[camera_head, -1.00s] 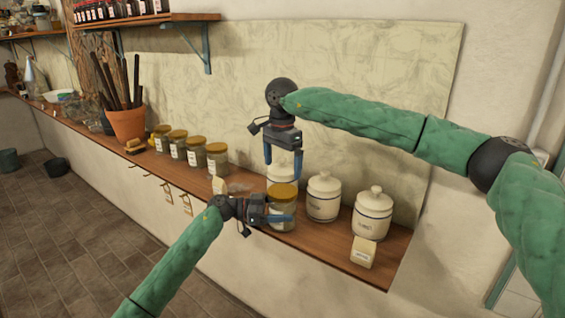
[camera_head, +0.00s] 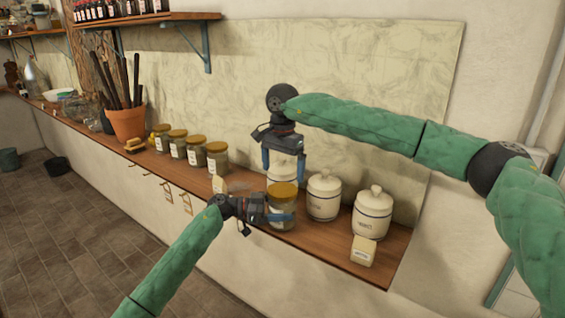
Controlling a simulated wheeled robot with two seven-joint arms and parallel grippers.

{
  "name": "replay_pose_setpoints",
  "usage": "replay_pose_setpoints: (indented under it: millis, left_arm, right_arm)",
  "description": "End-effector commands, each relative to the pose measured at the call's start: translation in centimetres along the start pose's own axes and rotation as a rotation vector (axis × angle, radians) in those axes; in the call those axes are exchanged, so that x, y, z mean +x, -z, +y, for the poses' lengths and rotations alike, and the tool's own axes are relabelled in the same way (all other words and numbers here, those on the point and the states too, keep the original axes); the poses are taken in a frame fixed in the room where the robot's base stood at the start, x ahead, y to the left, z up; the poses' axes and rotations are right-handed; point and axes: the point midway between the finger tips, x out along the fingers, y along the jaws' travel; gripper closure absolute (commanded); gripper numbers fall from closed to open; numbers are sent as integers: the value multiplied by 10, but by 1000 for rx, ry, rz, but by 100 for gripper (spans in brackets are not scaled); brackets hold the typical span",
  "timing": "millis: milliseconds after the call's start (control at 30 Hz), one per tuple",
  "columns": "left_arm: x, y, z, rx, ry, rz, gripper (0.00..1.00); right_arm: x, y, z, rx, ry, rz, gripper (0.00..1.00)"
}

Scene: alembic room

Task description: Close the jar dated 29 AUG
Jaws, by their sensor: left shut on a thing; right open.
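A glass jar (camera_head: 284,223) with a gold lid (camera_head: 283,190) on its top stands on the wooden shelf. Its date label cannot be read, and I cannot tell how tightly the lid sits. My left gripper (camera_head: 282,216) is shut on this jar's body from the left. My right gripper (camera_head: 283,166) points down above and just behind the lid, open and empty, with its two blue fingers spread. Several similar gold-lidded jars (camera_head: 196,152) stand in a row to the left, their labels too small to read.
White lidded canisters (camera_head: 324,197) stand right of and behind the jar. A small cream block (camera_head: 364,251) sits at the shelf's front right. A terracotta pot (camera_head: 128,123) with dark sticks stands left. The wall (camera_head: 380,90) is close behind.

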Motion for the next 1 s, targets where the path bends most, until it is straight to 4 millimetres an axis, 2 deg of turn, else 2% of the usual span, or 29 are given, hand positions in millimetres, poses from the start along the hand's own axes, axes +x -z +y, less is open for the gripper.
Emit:
replay_pose_setpoints:
  millis: [300, 400, 767, 867, 1000]
  left_arm:
    - [0, 0, 0, 0, 0, 0, 86]
    - [0, 0, 0, 0, 0, 0, 86]
    - [0, 0, 0, 0, 0, 0, 86]
    - [0, 0, 0, 0, 0, 0, 86]
    - [0, 0, 0, 0, 0, 0, 86]
  right_arm:
    - [45, 0, 0, 1, 0, -1, 1]
    - [54, 0, 0, 1, 0, 0, 1]
    - [61, 0, 0, 1, 1, 1, 1]
    - [61, 0, 0, 1, 1, 1, 17]
    - [61, 0, 0, 1, 1, 1, 45]
